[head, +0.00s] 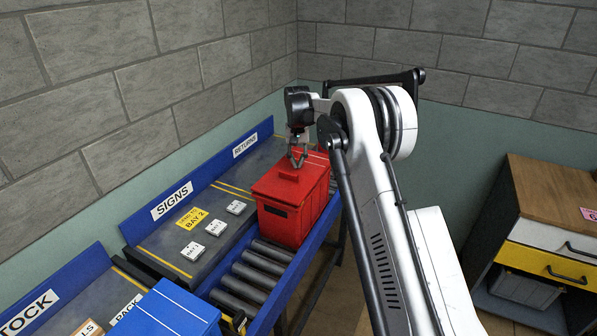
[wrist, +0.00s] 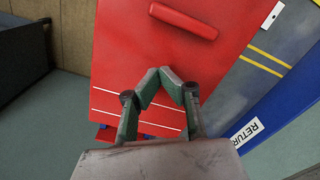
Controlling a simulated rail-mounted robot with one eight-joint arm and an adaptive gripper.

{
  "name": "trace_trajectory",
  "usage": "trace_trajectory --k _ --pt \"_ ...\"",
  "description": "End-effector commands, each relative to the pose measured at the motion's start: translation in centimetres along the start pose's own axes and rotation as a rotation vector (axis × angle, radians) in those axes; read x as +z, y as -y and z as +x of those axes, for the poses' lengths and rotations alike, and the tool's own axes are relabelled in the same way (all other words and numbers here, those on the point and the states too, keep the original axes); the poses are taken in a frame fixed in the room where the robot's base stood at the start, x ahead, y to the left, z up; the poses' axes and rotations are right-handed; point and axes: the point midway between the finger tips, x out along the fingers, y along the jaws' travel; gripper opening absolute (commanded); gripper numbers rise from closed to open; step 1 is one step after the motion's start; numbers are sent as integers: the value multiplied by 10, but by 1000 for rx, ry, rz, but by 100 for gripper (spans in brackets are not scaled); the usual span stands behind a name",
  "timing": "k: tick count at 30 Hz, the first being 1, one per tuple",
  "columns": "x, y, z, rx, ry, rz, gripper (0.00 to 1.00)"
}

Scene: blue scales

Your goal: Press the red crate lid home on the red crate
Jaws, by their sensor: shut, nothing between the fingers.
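The red crate (head: 284,222) stands on the roller conveyor. The red crate lid (head: 312,165) lies over its top, with a raised bar handle (head: 288,175). In the wrist view the lid (wrist: 135,50) fills the middle, its handle (wrist: 183,20) near the top and two white lines near its lower edge. My gripper (head: 297,160) is over the lid, just beyond the handle; in the wrist view its fingertips (wrist: 165,78) are shut and empty, between the handle and the white lines. I cannot tell whether they touch the lid, or whether a gap is left under it.
A blue-edged shelf with SIGNS and RETURNS labels (head: 245,145) runs along the crate's left, carrying small white tags (head: 236,207). Bare rollers (head: 250,275) lie in front of the crate. A blue box (head: 165,310) is at front left. A drawer cabinet (head: 550,230) stands at right.

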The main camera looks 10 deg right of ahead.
Motion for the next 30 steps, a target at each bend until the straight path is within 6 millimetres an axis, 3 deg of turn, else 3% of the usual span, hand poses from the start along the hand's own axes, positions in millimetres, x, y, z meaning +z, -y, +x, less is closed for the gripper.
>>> trace_trajectory --k 30 --pt "0 0 12 0 0 0 0"
